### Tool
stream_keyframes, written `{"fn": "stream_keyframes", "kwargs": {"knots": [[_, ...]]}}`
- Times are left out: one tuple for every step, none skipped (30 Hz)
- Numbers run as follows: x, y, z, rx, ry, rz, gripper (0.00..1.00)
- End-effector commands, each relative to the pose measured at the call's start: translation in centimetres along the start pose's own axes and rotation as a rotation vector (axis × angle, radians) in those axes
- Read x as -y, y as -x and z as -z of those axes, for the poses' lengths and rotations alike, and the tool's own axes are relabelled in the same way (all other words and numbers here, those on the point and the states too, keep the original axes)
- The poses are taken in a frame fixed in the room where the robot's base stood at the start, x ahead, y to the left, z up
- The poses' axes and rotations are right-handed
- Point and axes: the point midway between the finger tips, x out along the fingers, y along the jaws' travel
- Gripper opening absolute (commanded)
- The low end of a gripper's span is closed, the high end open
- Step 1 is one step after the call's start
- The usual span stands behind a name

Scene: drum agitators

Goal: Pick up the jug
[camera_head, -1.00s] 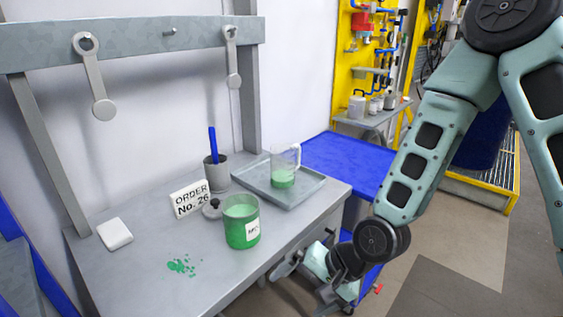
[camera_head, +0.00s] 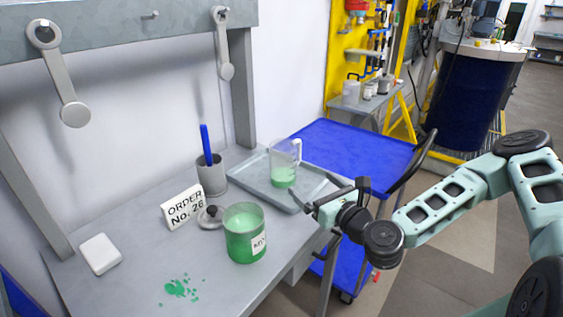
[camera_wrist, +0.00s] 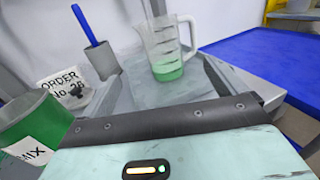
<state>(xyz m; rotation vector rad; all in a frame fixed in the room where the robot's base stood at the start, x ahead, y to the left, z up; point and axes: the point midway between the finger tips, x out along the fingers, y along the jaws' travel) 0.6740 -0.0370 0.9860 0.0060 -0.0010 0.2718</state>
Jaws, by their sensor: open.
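The jug (camera_head: 285,165) is clear, with green contents at the bottom and a pale handle on its right. It stands upright on a grey tray (camera_head: 262,192) on the grey bench. My gripper (camera_head: 313,196) is at the tray's right front edge, a little right of and nearer than the jug. It is open and apart from the jug. In the wrist view the jug (camera_wrist: 166,48) is ahead, at the upper middle, with its handle to the right. The fingertips are hard to make out there, behind the dark edge of my gripper.
A green container labelled MIX (camera_head: 245,234) stands in front of the tray, beside a lid (camera_head: 211,216). A grey cup with a blue stick (camera_head: 211,175) and an order sign (camera_head: 184,206) stand left. Green spots (camera_head: 180,290) mark the bench. A blue cart (camera_head: 352,152) is right.

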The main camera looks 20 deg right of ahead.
Motion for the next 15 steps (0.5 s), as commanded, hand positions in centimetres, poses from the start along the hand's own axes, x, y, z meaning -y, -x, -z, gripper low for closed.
{"fn": "stream_keyframes", "kwargs": {"knots": [[-0.1,-1.1,0.2,0.004,0.005,-0.002,0.96],[0.1,-1.0,0.6,0.003,0.005,-0.001,0.96],[0.2,-1.2,0.7,0.003,0.005,0.0,0.96],[0.2,-1.3,0.7,0.003,0.005,0.002,0.96],[0.3,-1.4,0.7,0.003,0.006,0.002,0.96],[0.4,-1.6,0.7,0.003,0.007,0.003,0.96],[0.4,-1.8,0.7,0.003,0.006,0.004,0.96],[0.4,-1.9,0.7,0.002,0.007,0.004,0.96],[0.4,-2.0,0.7,0.003,0.007,0.004,0.96],[0.5,-2.1,0.7,0.002,0.007,0.004,0.96],[0.5,-2.2,0.7,0.003,0.007,0.004,0.96],[0.5,-2.4,0.7,0.003,0.008,0.004,0.96],[0.5,-2.4,0.7,0.003,0.007,0.004,0.96],[0.5,-2.5,0.7,0.003,0.007,0.004,0.96],[0.4,-2.6,0.7,0.003,0.008,0.003,0.96]]}}
